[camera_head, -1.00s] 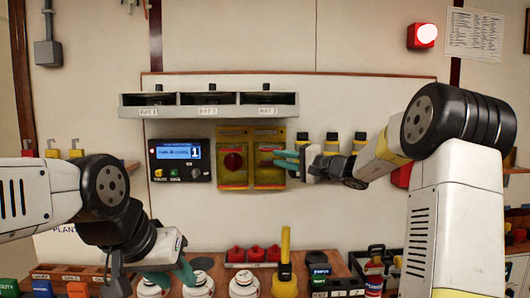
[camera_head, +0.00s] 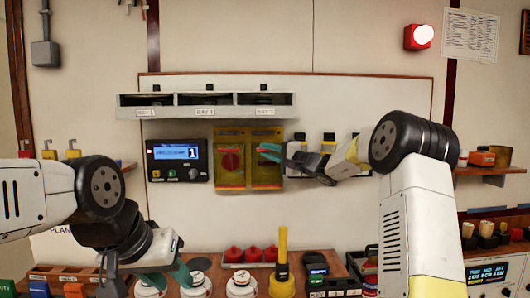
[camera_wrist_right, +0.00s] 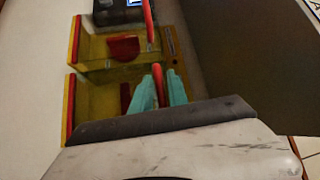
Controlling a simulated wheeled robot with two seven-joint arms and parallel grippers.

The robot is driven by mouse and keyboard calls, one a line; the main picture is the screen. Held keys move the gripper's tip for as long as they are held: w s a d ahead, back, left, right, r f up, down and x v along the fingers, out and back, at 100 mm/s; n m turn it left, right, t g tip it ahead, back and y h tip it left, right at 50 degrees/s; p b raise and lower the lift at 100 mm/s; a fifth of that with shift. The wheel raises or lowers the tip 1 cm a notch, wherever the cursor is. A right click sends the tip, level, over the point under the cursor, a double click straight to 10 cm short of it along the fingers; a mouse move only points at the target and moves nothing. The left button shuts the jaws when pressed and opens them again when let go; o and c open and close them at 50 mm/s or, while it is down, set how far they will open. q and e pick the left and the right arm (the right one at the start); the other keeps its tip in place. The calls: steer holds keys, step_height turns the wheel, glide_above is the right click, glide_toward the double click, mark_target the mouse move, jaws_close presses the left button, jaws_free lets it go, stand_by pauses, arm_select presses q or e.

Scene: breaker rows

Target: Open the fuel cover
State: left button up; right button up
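Two yellow-framed clear covers with red parts behind them sit side by side on the wall panel: a left cover (camera_head: 230,183) and a right cover (camera_head: 266,182). I cannot read which is the fuel cover. My right gripper (camera_head: 268,152) is at the right cover, in front of its upper part. In the right wrist view, its teal fingers (camera_wrist_right: 159,90) lie on either side of a red strip (camera_wrist_right: 157,75) at that cover's edge; whether they press on it is unclear. My left gripper (camera_head: 168,277) is open and low at the left, over the shelf.
A display box (camera_head: 178,160) is left of the covers. A grey labelled rail (camera_head: 207,112) runs above them, and yellow-black items (camera_head: 328,142) hang to the right. Below stand red-topped items (camera_head: 253,254), white round pieces (camera_head: 200,265) and a yellow handle (camera_head: 283,245).

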steer(key=shift+c, duration=0.2)
jaws_close()
stand_by(1.1)
